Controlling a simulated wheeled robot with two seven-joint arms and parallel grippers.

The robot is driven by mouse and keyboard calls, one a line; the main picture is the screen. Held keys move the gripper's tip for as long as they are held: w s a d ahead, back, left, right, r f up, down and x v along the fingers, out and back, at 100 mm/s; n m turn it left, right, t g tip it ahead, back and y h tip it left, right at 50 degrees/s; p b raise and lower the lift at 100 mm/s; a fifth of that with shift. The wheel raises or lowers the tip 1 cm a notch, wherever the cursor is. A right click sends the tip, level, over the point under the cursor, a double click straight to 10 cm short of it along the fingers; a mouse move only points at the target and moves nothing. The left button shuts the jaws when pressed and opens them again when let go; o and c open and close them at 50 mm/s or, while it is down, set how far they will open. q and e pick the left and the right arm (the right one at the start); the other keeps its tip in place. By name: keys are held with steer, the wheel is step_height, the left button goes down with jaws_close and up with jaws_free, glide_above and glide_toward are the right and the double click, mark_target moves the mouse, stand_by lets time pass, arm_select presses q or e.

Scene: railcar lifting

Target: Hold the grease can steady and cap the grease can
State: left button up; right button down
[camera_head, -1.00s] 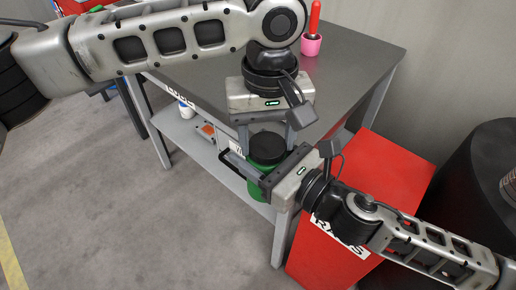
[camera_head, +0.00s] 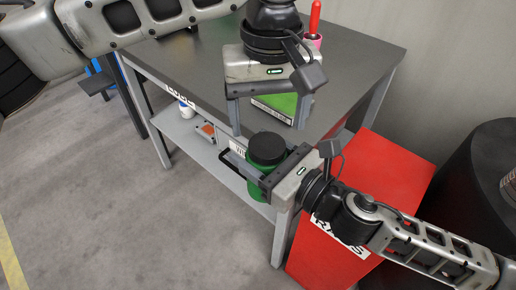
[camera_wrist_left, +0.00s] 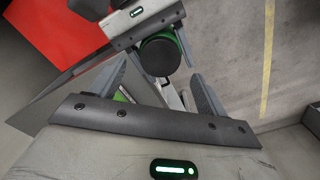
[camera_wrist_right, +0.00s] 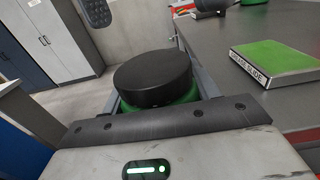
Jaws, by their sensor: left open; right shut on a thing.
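The green grease can (camera_head: 259,186) is held upright in front of the bench by my right gripper (camera_head: 257,168), which is shut on its sides. A black cap (camera_head: 267,146) sits on top of the can; it shows in the right wrist view (camera_wrist_right: 152,78) and the left wrist view (camera_wrist_left: 159,54). Whether it is fully seated I cannot tell. My left gripper (camera_head: 268,125) is open and empty, above and a little behind the cap, its fingers apart from it.
A flat green-topped box (camera_head: 283,104) lies on the grey bench (camera_head: 350,60) behind the left gripper. A pink cup (camera_head: 313,41) with a red-handled tool stands farther back. A red cabinet (camera_head: 385,170) is at right. The lower shelf (camera_head: 190,130) holds small items.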

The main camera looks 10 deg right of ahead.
mark_target(267, 144)
arm_select(q)
steer(key=shift+c, duration=0.5)
step_height(267, 144, up, 4)
steer(key=n, duration=0.3)
steer(key=shift+f, duration=0.25)
steer(key=shift+f, duration=0.1)
steer(key=shift+f, duration=3.95)
